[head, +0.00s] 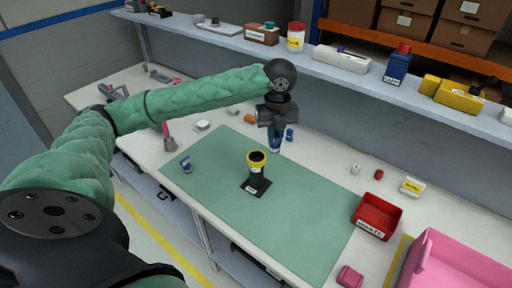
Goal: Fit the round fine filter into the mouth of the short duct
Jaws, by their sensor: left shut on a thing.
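The short duct (258,184) is a black piece with a yellow ring around its dark round mouth (257,159). It stands upright on the green mat with a white label low on its front. My left gripper (275,148) points down above the mat, behind and slightly right of the duct, apart from it. It is shut on a small blue thing (274,142), partly hidden by the gripper; I cannot tell surely whether this is the round fine filter. Another small blue part (289,134) shows just right of the gripper. A blue and white part (186,165) lies at the mat's left. My right gripper is not in view.
The green mat (295,225) is mostly clear around the duct. A red bin (377,216) stands right of it, with a pink bin (455,265) beyond. A shelf (345,72) with bottles and boxes runs behind the table.

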